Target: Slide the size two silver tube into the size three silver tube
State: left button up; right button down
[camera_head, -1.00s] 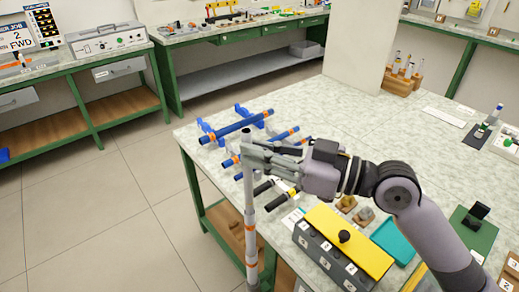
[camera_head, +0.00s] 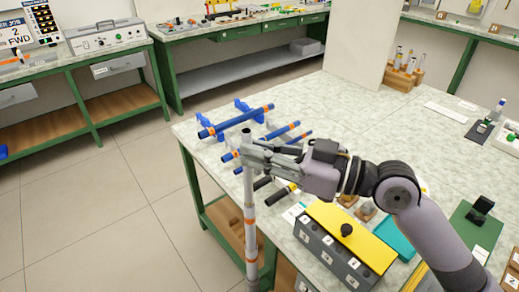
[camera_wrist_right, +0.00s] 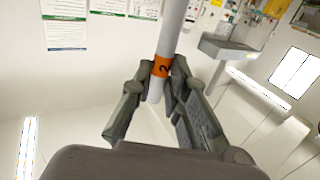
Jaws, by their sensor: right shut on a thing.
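My right gripper (camera_head: 252,150) is shut on a silver tube near its upper end. The tube (camera_head: 248,182) hangs upright in front of the table's left edge, over the floor. In the right wrist view the gripper (camera_wrist_right: 160,82) holds this tube (camera_wrist_right: 173,30) by an orange band marked 2, close to one end. Lower down in the head view, the silver column shows more orange bands (camera_head: 250,221). Whether this lower part is the same tube or a size three tube around it, I cannot tell. Its bottom reaches the picture's lower edge. My left gripper is not in view.
A grey box with a yellow lid (camera_head: 345,238) stands below my right arm. The middle of the table (camera_head: 345,115) is clear.

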jog(key=shift+f+b, duration=0.4)
jog(key=shift+f, duration=0.1)
jog(key=c, duration=1.5)
grip_release()
jog(key=shift+d, duration=0.1)
jog(key=v, duration=1.2)
